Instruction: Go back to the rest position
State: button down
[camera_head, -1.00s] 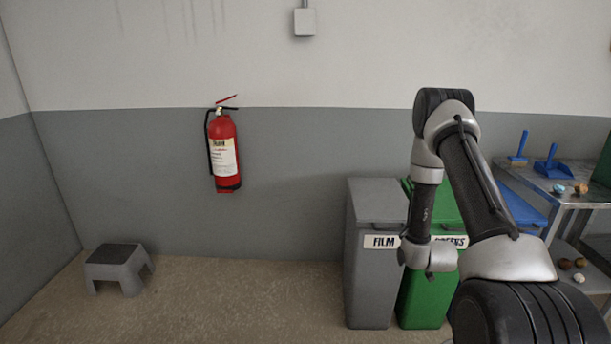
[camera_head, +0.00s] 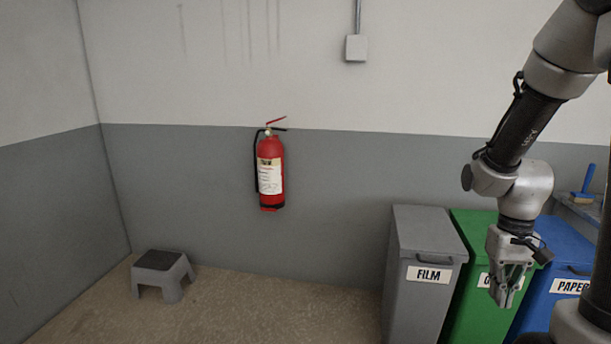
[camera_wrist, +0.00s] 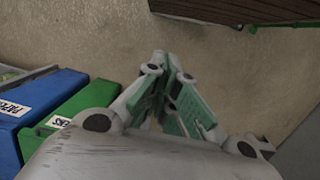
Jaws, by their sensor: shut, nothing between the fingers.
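My gripper (camera_head: 506,288) hangs at the right of the head view, pointing down in front of the green bin. In the wrist view my gripper (camera_wrist: 172,92) shows its green-padded fingers drawn together, with nothing held between them. Floor shows beyond the fingers. My arm comes down from the top right of the head view.
A grey FILM bin (camera_head: 425,292), a green bin (camera_head: 474,235) and a blue PAPER bin (camera_head: 566,255) stand in a row. A grey step stool (camera_head: 163,274) is at left. A red extinguisher (camera_head: 271,172) hangs on the wall. Floor (camera_head: 280,309) between stool and bins is clear.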

jog(key=s+a+r+t, duration=0.2)
jog(key=s+r+t, duration=0.1)
jog(key=r, duration=0.6)
jog(key=s+a+r+n+t, duration=0.1)
jog(key=s+a+r+t, duration=0.1)
jog(key=s+r, duration=0.3)
notch_tip(320, 180, up, 5)
jog(key=shift+a+f+n+t, duration=0.1)
jog(key=shift+a+n+t, duration=0.15)
jog(key=shift+t, duration=0.35)
